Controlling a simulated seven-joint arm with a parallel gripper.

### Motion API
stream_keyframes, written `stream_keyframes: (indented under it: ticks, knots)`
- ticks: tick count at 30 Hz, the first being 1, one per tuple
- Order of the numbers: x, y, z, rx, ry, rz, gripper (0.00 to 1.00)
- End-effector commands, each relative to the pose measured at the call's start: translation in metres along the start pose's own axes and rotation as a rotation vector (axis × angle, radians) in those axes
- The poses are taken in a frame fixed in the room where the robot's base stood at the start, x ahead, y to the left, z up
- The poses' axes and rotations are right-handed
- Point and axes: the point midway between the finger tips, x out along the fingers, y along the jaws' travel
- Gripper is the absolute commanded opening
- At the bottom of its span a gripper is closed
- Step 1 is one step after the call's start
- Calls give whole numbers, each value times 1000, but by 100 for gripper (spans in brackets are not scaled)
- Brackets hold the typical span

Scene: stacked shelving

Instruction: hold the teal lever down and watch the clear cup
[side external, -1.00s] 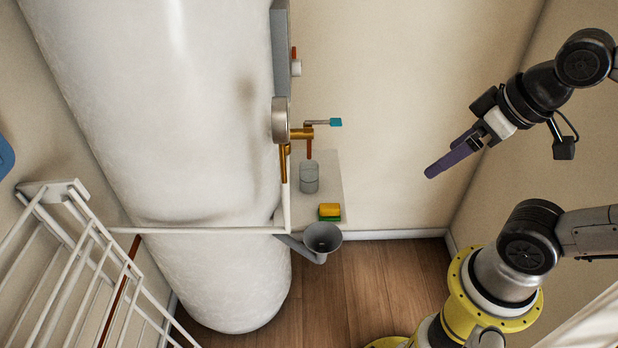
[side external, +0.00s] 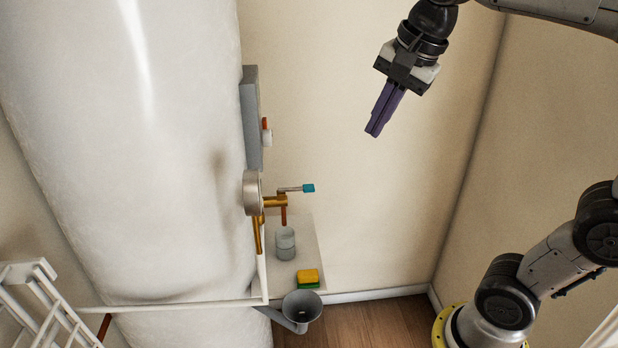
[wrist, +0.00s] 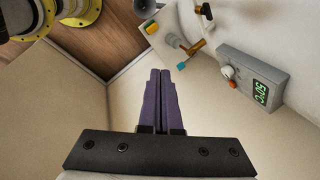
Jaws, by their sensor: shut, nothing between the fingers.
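The teal lever (side external: 308,188) sticks out to the right from a brass valve (side external: 275,201) on the side of the large white tank. The clear cup (side external: 285,243) stands upright on a small pale shelf (side external: 310,246), below the valve's copper spout (side external: 284,216). I cannot tell whether anything is in the cup. My gripper (side external: 373,132) has purple fingers, shut and empty, above and to the right of the lever and apart from it. In the wrist view, the shut fingers (wrist: 160,72) point toward the wall, and the lever (wrist: 181,66) is just right of their tips.
A grey funnel (side external: 302,306) is below the shelf. A grey box with a green display (wrist: 261,93) reads 50°C. A white rack (side external: 38,310) stands lower left. Space between gripper and lever looks clear.

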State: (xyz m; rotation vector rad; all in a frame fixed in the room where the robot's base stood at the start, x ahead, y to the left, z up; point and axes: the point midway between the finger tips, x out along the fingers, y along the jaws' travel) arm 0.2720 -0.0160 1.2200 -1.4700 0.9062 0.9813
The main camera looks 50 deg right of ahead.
Motion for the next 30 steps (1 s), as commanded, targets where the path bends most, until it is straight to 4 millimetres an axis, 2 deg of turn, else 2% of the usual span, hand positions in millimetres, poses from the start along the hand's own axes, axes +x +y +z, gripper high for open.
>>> stream_keyframes:
  ticks: [1, 8, 14, 18, 24, 30]
  knots:
    - [2, -18, -6, 89, 2, 21, 0]
    - [21, -82, -34, 448, 21, 100, 0]
    - [57, -127, -62, 689, 51, 170, 0]
    - [93, -151, -83, 803, 73, 222, 0]
    - [151, -168, -111, 855, 93, 288, 0]
    - [192, -163, -124, 874, 104, 355, 0]
